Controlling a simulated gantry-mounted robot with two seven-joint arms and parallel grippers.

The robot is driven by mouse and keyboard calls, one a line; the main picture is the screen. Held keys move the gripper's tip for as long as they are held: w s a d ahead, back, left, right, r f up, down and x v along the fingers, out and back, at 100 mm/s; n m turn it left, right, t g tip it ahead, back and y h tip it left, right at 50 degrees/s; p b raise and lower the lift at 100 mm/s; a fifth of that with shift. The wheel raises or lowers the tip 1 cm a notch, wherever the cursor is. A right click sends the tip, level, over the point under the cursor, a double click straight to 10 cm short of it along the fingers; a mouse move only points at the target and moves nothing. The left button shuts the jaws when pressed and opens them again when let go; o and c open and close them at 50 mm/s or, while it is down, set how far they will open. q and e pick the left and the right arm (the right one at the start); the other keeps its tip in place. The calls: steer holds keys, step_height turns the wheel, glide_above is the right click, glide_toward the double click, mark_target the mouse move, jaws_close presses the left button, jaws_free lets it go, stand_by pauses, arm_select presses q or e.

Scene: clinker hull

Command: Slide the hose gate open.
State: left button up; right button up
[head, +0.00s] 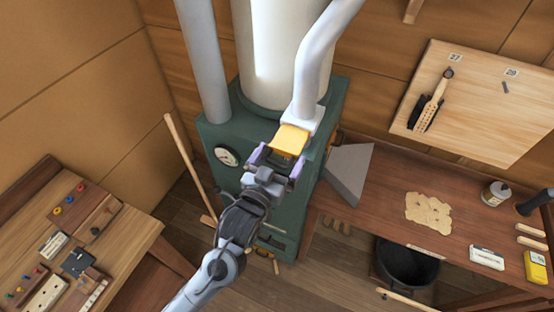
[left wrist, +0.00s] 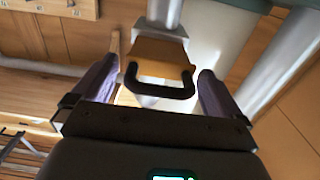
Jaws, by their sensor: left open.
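The hose gate is a yellow plate (head: 290,139) in a pale housing (head: 313,119) at the lower end of the bent grey hose (head: 312,65), on the green machine. In the left wrist view the yellow plate (left wrist: 160,58) carries a black U-shaped handle (left wrist: 160,90). My left gripper (head: 279,160) is open, its purple-grey fingers just in front of the plate. In the left wrist view the handle lies between the spread fingers, with a gap on each side. How far the plate sits inside the housing is hidden. My right gripper is out of view.
The green machine (head: 228,128) with a round gauge (head: 227,155) stands behind my left arm. A broom (head: 190,160) leans to its left. A grey chute (head: 348,172) and a workbench (head: 390,210) are on the right. Another bench with small tools (head: 130,235) is at lower left.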

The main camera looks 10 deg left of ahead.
arm_select(q)
steer(key=shift+s, duration=0.15)
steer(key=b+v, duration=0.2)
steer(key=v, duration=0.8)
steer(key=shift+s, duration=0.3)
steer(key=s+a+f+g+y+p, duration=0.1)
steer(key=s+a+f+g+p, duration=0.2)
steer(key=s, duration=0.3)
steer(key=s+a+f+g+y+p, duration=0.1)
steer(key=s+a+f+g+p, duration=0.3)
steer(key=s+g, duration=0.2)
steer(key=s+a+f+g+y+p, duration=0.1)
steer(key=s+a+f+g+p, duration=0.2)
steer(key=s, duration=0.4)
steer(key=shift+s+a+f+g+y+p, duration=0.3)
steer(key=shift+f+g+p, duration=0.4)
steer(key=shift+g, duration=0.3)
